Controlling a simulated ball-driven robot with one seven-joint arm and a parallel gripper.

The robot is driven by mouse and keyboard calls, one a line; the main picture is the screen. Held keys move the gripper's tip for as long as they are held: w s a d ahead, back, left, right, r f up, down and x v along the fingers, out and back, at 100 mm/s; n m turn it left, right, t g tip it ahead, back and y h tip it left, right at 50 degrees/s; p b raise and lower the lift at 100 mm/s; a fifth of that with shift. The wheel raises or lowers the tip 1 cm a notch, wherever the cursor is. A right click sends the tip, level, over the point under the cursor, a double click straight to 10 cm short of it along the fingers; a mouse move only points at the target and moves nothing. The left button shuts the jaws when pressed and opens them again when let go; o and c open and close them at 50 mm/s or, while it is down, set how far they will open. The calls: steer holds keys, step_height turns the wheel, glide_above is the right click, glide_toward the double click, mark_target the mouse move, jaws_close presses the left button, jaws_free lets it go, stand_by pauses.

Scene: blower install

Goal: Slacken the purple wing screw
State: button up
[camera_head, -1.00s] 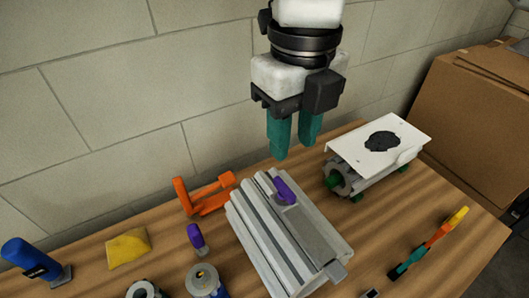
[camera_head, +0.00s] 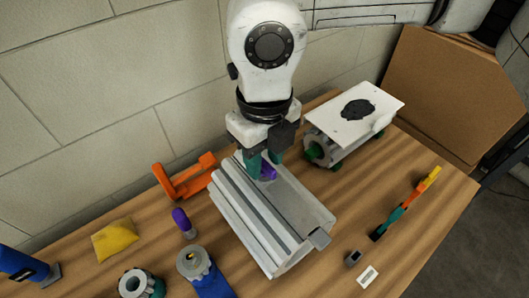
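A purple wing screw (camera_head: 268,173) sits on the upper end of a grey ribbed metal block (camera_head: 290,210) lying on the table. My gripper (camera_head: 264,163) points down over it, its teal fingertips right at the screw. The fingers partly hide the screw, and whether they touch or grip it I cannot tell. A second purple piece (camera_head: 183,222) stands on the table to the left of the block.
An orange bracket (camera_head: 185,180) lies behind the block to the left. A white-topped unit (camera_head: 345,125) stands close by at right.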

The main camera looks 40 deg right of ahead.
steer(key=shift+c, duration=0.2)
jaws_close()
